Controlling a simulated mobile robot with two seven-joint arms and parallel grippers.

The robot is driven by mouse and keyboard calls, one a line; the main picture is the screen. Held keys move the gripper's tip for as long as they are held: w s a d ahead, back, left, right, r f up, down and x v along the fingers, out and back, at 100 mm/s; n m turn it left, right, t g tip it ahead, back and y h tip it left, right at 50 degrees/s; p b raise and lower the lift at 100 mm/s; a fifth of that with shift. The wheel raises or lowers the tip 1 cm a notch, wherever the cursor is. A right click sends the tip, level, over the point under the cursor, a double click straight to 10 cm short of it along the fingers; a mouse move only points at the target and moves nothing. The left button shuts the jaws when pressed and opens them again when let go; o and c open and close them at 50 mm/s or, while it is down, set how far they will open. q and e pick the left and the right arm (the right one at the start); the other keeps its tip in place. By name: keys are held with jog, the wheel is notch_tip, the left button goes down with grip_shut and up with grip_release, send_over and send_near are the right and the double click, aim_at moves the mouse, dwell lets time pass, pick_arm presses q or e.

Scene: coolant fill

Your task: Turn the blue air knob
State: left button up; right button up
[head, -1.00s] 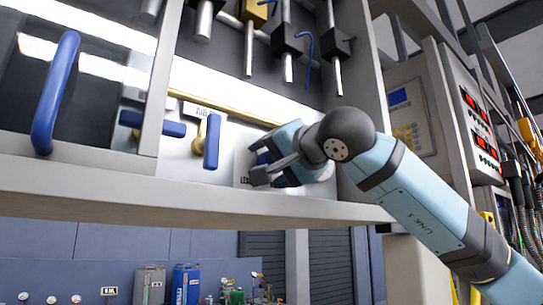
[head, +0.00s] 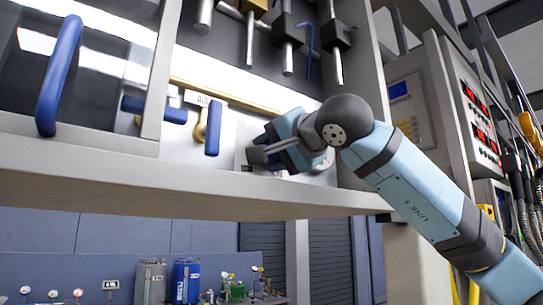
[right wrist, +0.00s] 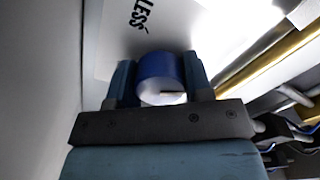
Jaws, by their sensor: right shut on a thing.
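My right gripper (head: 266,152) reaches in from the right to the white panel (head: 228,160) inside the cabinet. In the right wrist view its two fingers (right wrist: 160,82) are shut on a round blue knob (right wrist: 160,70) with a pale end face. The knob sits between the fingers, in front of a white label (right wrist: 120,40) whose visible letters read "LESS". In the head view the gripper hides most of this knob. A blue lever handle (head: 213,128) hangs left of the gripper, under a label (head: 206,99) that seems to read "AIR". My left gripper is not in view.
A horizontal blue handle (head: 160,110) and a large upright blue handle (head: 59,76) are farther left. A brass pipe (head: 245,101) runs just above the gripper. Rods and valves (head: 287,45) hang above. The cabinet's bottom edge (head: 180,190) lies below.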

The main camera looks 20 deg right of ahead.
jog(key=shift+f+m+b, duration=0.25)
jog(key=shift+m+b, duration=0.55)
jog(key=m+b, duration=0.2)
jog(key=shift+m, duration=0.3)
jog(key=m+b, duration=0.3)
jog(key=m, duration=0.1)
jog(key=shift+m+b, duration=0.3)
jog(key=shift+b, duration=0.05)
jog(key=m+b, duration=0.2)
jog(key=m, duration=0.2)
jog(key=shift+m+b, duration=0.3)
jog(key=shift+b, duration=0.05)
jog(key=shift+m+b, duration=0.45)
jog(key=shift+m, duration=0.35)
jog(key=shift+r+m+b, duration=0.1)
jog(key=shift+m+b, duration=0.3)
jog(key=shift+m, duration=0.4)
jog(key=shift+m+b, duration=0.35)
jog(key=shift+m, duration=0.75)
